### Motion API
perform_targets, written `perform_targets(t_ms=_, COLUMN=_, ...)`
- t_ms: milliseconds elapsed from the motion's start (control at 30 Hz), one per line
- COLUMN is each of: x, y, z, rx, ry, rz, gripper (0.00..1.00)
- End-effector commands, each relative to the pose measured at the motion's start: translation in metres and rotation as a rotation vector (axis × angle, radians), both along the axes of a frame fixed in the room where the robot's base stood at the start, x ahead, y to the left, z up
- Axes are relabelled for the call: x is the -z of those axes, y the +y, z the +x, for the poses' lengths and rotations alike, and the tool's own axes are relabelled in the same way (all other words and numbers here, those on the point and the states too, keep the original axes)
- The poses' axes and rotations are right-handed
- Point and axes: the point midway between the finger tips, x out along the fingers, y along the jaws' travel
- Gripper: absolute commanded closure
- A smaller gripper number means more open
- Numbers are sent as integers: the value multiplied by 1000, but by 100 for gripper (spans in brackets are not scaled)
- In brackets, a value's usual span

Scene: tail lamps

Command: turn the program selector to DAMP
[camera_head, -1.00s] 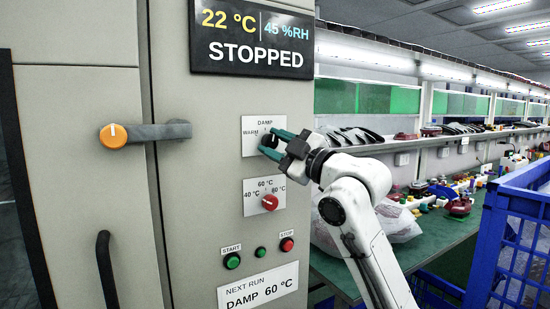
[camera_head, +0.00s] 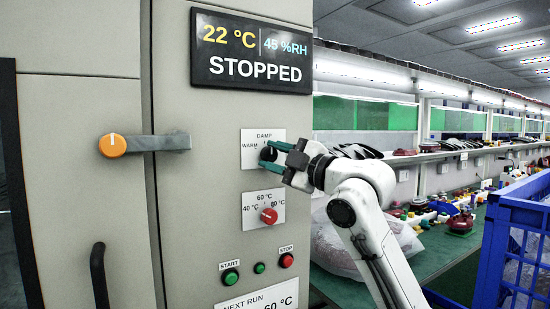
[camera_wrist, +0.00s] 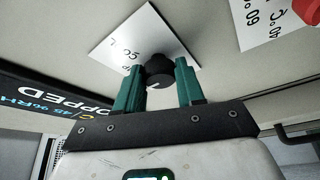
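The program selector is a black knob (camera_head: 268,154) on a white plate labelled WARM and DAMP on the cabinet front. My gripper (camera_head: 271,157) reaches it from the right, with one green finger above and one below. In the wrist view the knob (camera_wrist: 158,72) sits between the two green fingers (camera_wrist: 160,85), with no clear gap on either side, so the gripper looks shut on it. A short white mark shows on the knob's face. The fingers partly hide the plate, and I cannot tell which label the mark points to.
Below is a red temperature knob (camera_head: 269,216), then a green START button (camera_head: 230,277) and a red STOP button (camera_head: 286,260). A display (camera_head: 252,52) above reads STOPPED. An orange-ended door handle (camera_head: 113,145) is at left. A blue crate (camera_head: 503,245) stands at right.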

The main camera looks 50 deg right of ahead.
Motion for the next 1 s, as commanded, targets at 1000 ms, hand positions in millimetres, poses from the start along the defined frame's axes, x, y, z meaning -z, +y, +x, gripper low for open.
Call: perform_targets(t_ms=1000, x=15, y=-6, z=-77, rx=1, ry=-2, rz=1, gripper=37)
